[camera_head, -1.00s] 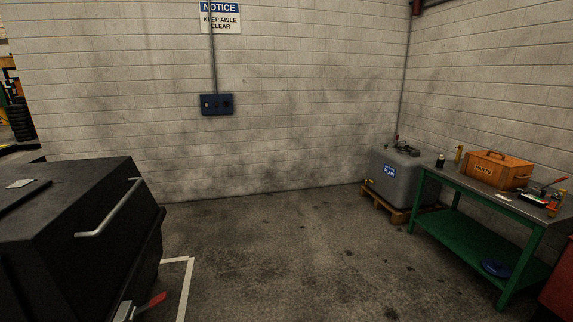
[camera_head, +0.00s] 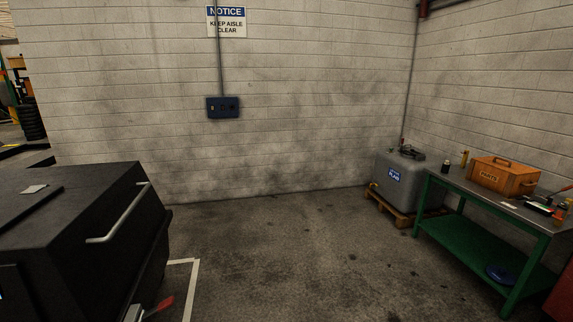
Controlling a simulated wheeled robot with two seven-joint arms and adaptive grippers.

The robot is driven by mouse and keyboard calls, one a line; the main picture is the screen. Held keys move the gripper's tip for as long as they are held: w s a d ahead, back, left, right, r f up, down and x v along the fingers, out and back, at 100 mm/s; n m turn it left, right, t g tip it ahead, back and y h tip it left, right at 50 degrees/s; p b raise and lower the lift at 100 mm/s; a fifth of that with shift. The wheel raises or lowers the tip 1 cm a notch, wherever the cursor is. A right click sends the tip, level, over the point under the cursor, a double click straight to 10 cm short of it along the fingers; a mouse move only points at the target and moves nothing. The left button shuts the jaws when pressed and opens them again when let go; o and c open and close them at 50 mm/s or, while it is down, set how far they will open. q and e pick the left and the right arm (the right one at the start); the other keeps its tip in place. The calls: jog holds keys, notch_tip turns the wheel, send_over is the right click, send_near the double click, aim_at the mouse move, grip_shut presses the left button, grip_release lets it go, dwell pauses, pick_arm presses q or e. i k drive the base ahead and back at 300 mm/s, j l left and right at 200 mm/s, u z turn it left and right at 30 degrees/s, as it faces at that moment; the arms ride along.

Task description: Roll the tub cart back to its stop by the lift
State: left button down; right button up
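A large black box-shaped unit with a silver bar handle (camera_head: 119,218) on its side fills the lower left. I cannot tell for certain whether this black unit (camera_head: 75,215) is the tub cart. A red pedal or lever (camera_head: 158,307) shows low at its near right side. A white floor line (camera_head: 193,285) forms a corner beside it. No lift can be made out. Neither of my grippers is in view.
A green workbench (camera_head: 450,240) with an orange parts box (camera_head: 503,176) stands at the right. A grey tank (camera_head: 399,177) sits on a wooden pallet (camera_head: 391,209) in the far corner. The middle floor is clear. A notice sign (camera_head: 227,24) and blue switch box (camera_head: 223,107) are on the wall.

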aim_at(97, 249)
jog(key=u, duration=1.75)
